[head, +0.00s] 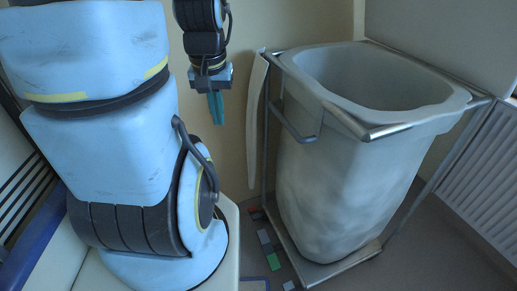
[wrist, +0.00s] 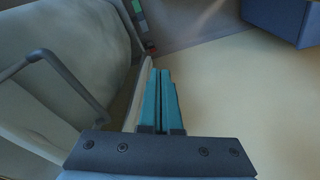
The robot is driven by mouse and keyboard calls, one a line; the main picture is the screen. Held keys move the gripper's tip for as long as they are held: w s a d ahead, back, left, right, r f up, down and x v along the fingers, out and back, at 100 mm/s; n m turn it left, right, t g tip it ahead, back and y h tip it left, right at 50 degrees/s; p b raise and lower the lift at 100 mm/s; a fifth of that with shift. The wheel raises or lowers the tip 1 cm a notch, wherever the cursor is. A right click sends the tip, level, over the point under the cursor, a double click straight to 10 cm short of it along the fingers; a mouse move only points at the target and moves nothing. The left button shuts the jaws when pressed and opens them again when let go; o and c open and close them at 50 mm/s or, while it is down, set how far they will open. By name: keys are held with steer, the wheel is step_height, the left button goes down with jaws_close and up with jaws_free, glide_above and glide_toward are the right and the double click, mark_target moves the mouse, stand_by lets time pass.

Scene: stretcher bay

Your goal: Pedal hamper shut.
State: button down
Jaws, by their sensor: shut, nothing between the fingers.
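The hamper is a pale grey-white bin (head: 345,185) in a metal tube frame (head: 375,131), right of centre in the head view. Its top is open and its inside shows. A flat grey panel (head: 445,30) stands up behind the rim; it looks like a raised lid, but I cannot tell for sure. A thin pale upright panel (head: 256,125) is at the frame's left side. My gripper (head: 217,121) is left of that panel, pointing down, shut and empty. In the wrist view, the teal fingers (wrist: 161,72) lie close beside the pale panel; contact is unclear. No pedal is clearly visible.
A bent metal handle (wrist: 65,70) juts from the frame on the wrist view's left. A white slatted panel (head: 487,175) stands at the right in the head view. Coloured blocks or tiles (head: 268,250) lie by the hamper's foot. Bare floor (head: 425,245) shows right of the hamper.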

steer(key=shift+f, duration=0.1)
steer(key=w+d+f+n+h+b, duration=0.1)
steer(key=w+d+f+n+b, duration=0.3)
steer(key=f+n+b, duration=0.55)
steer(key=w+d+f+n+t+b, duration=0.1)
steer(key=w+d+f+n+b, duration=0.45)
steer(key=f, duration=0.75)
steer(key=w+d+f+n+h+b, duration=0.1)
steer(key=d+f+n+b, duration=0.1)
steer(key=f+n+b, duration=0.7)
step_height(320, 180, down, 33)
steer(key=d+n+y+b, duration=0.2)
steer(key=n+y+b, duration=0.1)
steer(key=n+b, duration=1.4)
steer(key=shift+b, duration=1.25)
steer(key=shift+d+f, duration=0.1)
